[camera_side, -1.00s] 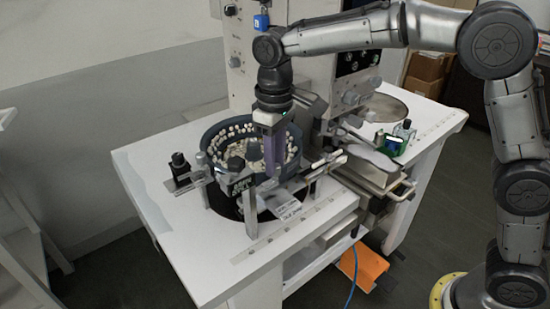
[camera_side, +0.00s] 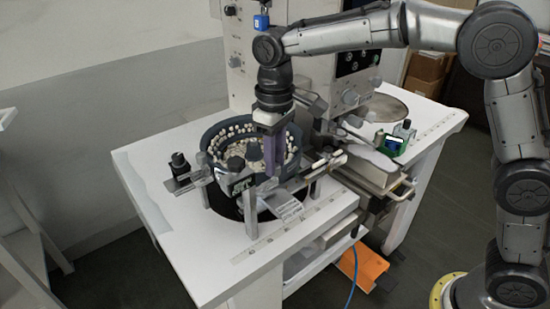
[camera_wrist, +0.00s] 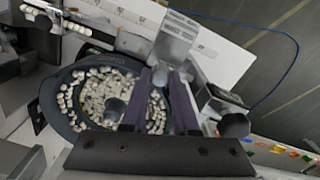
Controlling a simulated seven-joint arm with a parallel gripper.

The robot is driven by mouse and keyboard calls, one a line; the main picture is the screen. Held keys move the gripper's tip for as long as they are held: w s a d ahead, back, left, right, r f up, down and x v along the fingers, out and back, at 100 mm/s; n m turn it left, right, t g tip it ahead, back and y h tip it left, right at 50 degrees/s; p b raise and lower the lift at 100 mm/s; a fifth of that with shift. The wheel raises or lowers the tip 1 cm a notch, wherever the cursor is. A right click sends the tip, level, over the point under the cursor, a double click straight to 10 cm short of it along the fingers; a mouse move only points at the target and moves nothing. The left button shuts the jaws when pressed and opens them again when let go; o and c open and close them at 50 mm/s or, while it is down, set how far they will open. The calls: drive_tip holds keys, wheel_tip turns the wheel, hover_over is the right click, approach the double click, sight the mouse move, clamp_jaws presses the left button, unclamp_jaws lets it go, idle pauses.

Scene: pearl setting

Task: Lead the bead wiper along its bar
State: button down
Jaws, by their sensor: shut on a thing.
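My gripper (camera_side: 270,165) points down over the right part of the dark round bowl (camera_side: 207,140), which holds many pale beads (camera_side: 236,131). Its purple fingers are closed around a small part whose held portion is mostly hidden; I take this to be the bead wiper. In the wrist view the fingers (camera_wrist: 161,82) stand over the bowl (camera_wrist: 52,112), with a grey metal block (camera_wrist: 175,42) just beyond their tips. A metal bar assembly (camera_side: 310,177) crosses the front of the bowl on upright posts (camera_side: 250,212). A small labelled plate (camera_side: 288,210) sits below it.
A black knob post (camera_side: 179,163) stands at left, and a tall machine panel (camera_side: 240,60) rises behind. A small green device (camera_side: 390,146) is at right. The white table's front left is clear.

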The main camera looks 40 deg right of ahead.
drive_tip(key=shift+r, duration=0.8)
drive_tip(key=c, duration=0.7)
unclamp_jaws()
wheel_tip(320, 180, up, 14)
drive_tip(key=shift+f, duration=0.1)
drive_tip(key=shift+d, duration=0.1)
